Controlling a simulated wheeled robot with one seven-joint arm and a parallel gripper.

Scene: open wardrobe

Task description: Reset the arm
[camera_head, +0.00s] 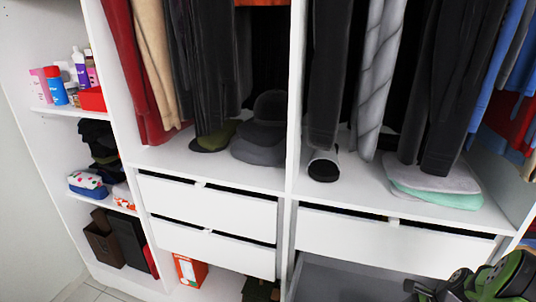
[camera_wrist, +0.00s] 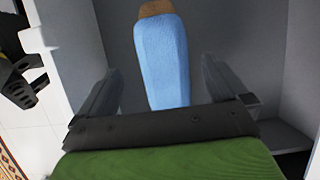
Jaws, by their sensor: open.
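My gripper (camera_wrist: 161,66) shows in the wrist view with its two grey fingers spread apart. A blue cloth-like item (camera_wrist: 162,55) with a tan end lies in view between the fingers, with free space on either side of it. I cannot tell how far beyond the fingertips it is. In the head view, part of my green and black arm (camera_head: 490,278) shows at the bottom right corner; the fingertips cannot be made out there.
A grey open compartment (camera_head: 350,281) is below the right drawer front (camera_head: 385,240). Two drawer fronts (camera_head: 205,206) are on the left. Clothes hang above, and hats (camera_head: 262,125) and folded cloths (camera_head: 432,185) lie on the shelf. Side shelves at left hold bottles (camera_head: 56,88). Grey walls flank my gripper.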

